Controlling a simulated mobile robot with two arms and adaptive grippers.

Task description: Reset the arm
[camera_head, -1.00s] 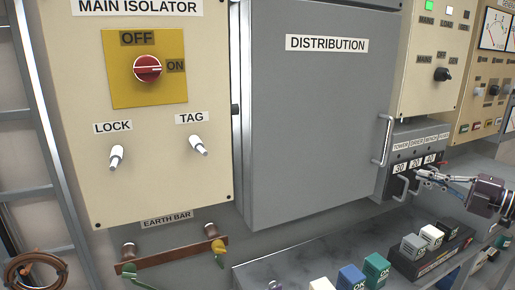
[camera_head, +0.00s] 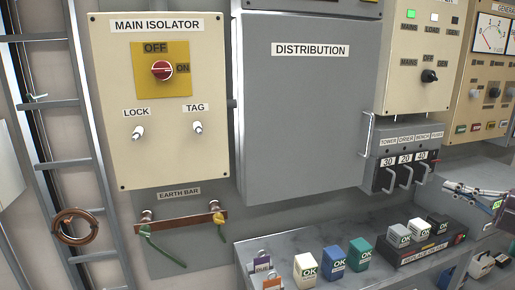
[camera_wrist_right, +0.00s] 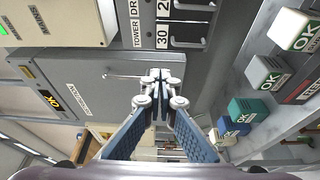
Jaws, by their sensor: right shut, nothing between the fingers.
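My right gripper (camera_head: 450,187) is at the right edge of the head view, in front of the shelf and to the right of the fuse block. In the right wrist view the right gripper (camera_wrist_right: 158,78) has its two fingers together with nothing between them. The fuse block (camera_head: 402,162) with several grey handles, labelled 30, 20 and 40, is to the left of the gripper. The gripper appears apart from it. My left gripper is not in view.
The main isolator panel (camera_head: 210,110) has a red knob (camera_head: 161,70) on yellow. The grey distribution cabinet (camera_head: 300,120) is in the middle. Several OK blocks, including a blue one (camera_head: 333,258) and a teal one (camera_head: 359,254), stand on the shelf (camera_head: 290,243). A ladder (camera_head: 62,130) stands left.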

